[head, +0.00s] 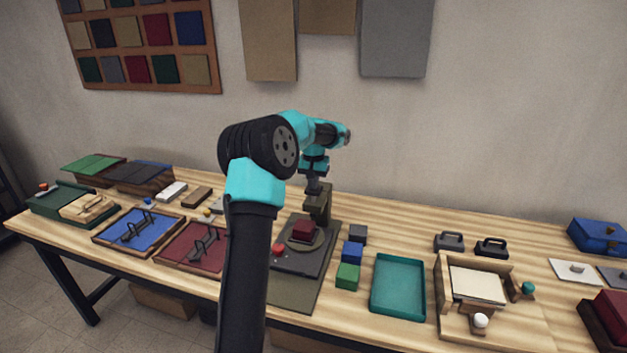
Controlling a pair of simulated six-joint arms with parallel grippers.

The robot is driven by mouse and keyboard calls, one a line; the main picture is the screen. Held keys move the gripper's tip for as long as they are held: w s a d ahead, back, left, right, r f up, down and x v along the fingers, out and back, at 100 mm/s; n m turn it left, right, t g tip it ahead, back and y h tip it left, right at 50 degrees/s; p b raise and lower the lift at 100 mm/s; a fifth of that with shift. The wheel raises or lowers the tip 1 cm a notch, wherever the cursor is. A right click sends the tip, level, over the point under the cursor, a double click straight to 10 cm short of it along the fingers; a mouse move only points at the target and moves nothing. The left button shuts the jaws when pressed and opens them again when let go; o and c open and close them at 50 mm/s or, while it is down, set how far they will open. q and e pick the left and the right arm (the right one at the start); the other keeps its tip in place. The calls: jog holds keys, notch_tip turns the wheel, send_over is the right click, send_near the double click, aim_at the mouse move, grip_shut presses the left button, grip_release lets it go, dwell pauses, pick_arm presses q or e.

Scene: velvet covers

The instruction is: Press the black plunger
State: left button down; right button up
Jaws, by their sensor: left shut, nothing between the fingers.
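A small press (318,207) with an olive-grey head stands on a dark base (303,262) near the middle of the table. A dark part at its top, seemingly the black plunger (312,187), shows just under my left gripper. A dark red block (303,230) sits on a round plate below the press head. My left gripper (314,178) is shut and empty, pointing down over the plunger. I cannot tell whether it touches it. My left arm partly hides the area left of the press. My right gripper is not in view.
A red knob (278,249) sits on the base's left side. A blue tray (165,223) and a red tray (178,250) lie left.

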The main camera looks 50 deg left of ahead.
aim_at(314, 193)
pick_arm(q)
jog(key=shift+f, duration=1.9)
jog(key=shift+d+f, duration=0.1)
notch_tip(314, 193, up, 15)
